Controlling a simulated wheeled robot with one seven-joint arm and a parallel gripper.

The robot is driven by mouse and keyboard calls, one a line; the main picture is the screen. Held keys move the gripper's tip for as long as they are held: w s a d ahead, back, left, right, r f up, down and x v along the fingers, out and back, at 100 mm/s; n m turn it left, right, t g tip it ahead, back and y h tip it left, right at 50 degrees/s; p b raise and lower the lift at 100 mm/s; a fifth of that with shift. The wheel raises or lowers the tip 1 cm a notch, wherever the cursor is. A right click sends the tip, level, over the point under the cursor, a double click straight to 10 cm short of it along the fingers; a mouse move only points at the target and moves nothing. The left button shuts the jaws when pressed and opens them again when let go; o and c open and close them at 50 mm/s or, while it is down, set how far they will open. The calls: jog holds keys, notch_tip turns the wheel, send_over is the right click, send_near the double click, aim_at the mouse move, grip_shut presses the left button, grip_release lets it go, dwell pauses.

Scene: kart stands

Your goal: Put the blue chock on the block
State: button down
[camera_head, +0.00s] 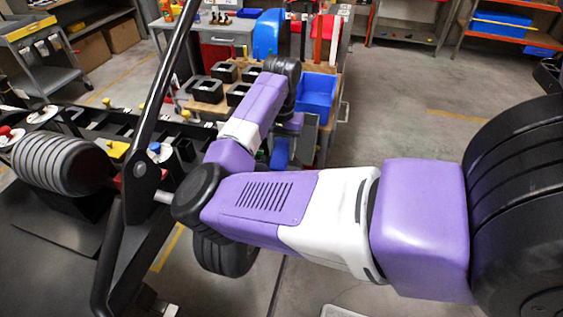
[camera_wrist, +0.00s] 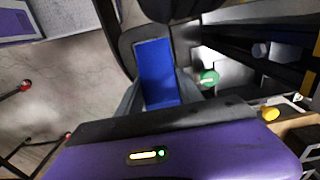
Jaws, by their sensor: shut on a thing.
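The blue chock (camera_wrist: 156,72) shows in the wrist view as a blue slab between the grey fingers of my gripper (camera_wrist: 160,102). My gripper is shut on it. In the head view a blue piece (camera_head: 281,152) shows below the end of my arm, beside the wooden bench; it looks like the same chock, partly hidden. My gripper's fingers are hard to make out there. Several black blocks with pale labels, one of them nearest the left edge (camera_head: 207,91), stand on the bench; I cannot tell which block the task means.
A blue bin (camera_head: 317,94) sits on the wooden bench (camera_head: 328,68) right of my arm. A kart with a black bar (camera_head: 160,92) fills the left foreground. A grey cart (camera_head: 46,62) stands at far left.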

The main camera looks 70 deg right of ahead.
aim_at(282, 147)
jog(key=shift+f, duration=2.85)
jog(key=shift+f, duration=0.15)
jog(key=c, duration=0.8)
grip_release()
jog(key=shift+o, duration=0.2)
notch_tip(282, 147, up, 12)
jog(key=shift+r+b, duration=0.2)
jog(key=shift+b, duration=0.4)
